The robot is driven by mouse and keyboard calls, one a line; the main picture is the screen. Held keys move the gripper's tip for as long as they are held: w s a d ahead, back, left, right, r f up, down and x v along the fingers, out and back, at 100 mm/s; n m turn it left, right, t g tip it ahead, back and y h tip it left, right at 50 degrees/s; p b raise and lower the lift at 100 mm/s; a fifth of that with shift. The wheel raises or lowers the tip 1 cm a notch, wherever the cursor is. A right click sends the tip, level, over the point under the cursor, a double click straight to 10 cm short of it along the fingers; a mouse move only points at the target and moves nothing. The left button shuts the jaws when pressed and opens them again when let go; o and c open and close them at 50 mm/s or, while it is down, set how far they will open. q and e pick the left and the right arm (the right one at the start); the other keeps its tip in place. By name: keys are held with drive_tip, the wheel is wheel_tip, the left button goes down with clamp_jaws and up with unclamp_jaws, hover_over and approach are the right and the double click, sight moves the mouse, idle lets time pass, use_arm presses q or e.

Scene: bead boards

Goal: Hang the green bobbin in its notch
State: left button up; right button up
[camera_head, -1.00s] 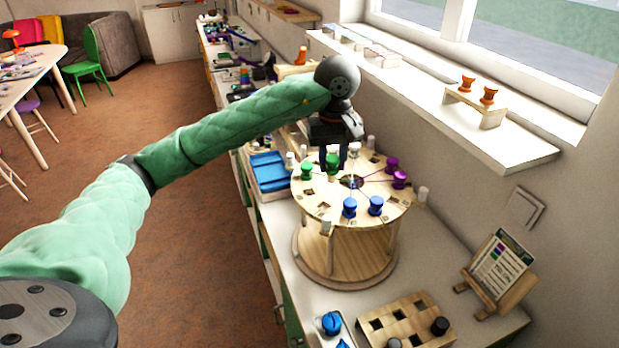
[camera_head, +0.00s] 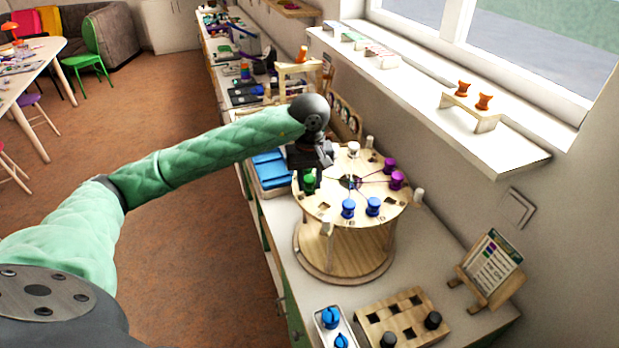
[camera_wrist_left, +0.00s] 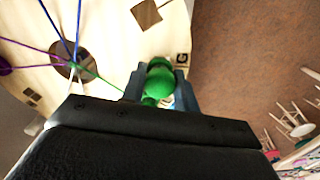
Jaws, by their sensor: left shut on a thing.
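My left gripper (camera_head: 309,184) is shut on a green bobbin (camera_head: 308,180) at the left rim of the round wooden bead board (camera_head: 335,208). In the left wrist view the green bobbin (camera_wrist_left: 159,80) sits between the two dark fingers, beside the letter G on the rim. A green cord runs from it to the board's central hole (camera_wrist_left: 65,65). The notch at that spot is hidden by the bobbin and gripper, so I cannot tell whether the bobbin sits in it. My right gripper is not in view.
Blue bobbins (camera_head: 348,208) stand at the board's near side, purple ones (camera_head: 397,180) at the right, and a white one (camera_head: 353,149) at the far side. Blue trays (camera_head: 268,168) lie left of the board. A wooden block with holes (camera_head: 405,318) and a card stand (camera_head: 490,268) are nearer.

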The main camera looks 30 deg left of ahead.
use_arm(q)
drive_tip(key=shift+f, duration=0.4)
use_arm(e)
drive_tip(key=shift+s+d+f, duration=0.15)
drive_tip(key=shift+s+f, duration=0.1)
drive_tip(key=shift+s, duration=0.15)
use_arm(q)
drive_tip(key=shift+f, duration=0.1)
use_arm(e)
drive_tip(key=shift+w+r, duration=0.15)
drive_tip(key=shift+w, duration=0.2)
use_arm(q)
drive_tip(key=o, duration=1)
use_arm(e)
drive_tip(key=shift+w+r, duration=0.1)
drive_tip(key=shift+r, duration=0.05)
